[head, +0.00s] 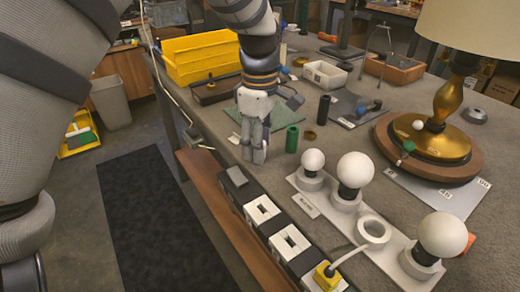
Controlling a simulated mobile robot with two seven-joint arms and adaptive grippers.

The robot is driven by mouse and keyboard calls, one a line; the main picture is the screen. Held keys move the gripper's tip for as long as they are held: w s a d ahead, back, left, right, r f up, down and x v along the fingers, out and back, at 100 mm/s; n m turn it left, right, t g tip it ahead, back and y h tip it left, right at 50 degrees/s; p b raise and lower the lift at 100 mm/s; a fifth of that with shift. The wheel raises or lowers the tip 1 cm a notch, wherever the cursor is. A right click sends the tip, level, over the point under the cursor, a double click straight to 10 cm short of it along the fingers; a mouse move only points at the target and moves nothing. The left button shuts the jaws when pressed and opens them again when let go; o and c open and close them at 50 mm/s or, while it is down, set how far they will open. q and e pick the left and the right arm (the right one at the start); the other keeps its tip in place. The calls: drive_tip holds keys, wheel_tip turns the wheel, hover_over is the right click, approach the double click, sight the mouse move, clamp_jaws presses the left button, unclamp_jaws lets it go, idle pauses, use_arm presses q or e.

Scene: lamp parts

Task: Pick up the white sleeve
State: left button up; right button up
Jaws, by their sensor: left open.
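My left gripper (256,158) points down over the grey bench, with its fingers apart at the bench top. A pale upright shape between and behind the fingers looks like the white sleeve (258,146); the fingers hide most of it, and I cannot tell whether they touch it. A green sleeve (292,139) stands upright just right of the gripper. A black sleeve (323,110) stands upright farther back to the right. My right gripper is not in view.
A white board (312,200) with bulbs in holders lies to the right front. A power strip (262,212) runs along the bench edge. The brass lamp (448,104) stands at right on a wooden base. A yellow bin (200,58) and green mat (287,114) lie behind.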

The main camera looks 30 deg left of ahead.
use_arm(q)
drive_tip(key=shift+f, duration=0.65)
drive_tip(key=c, duration=1)
drive_tip(key=shift+r, duration=0.1)
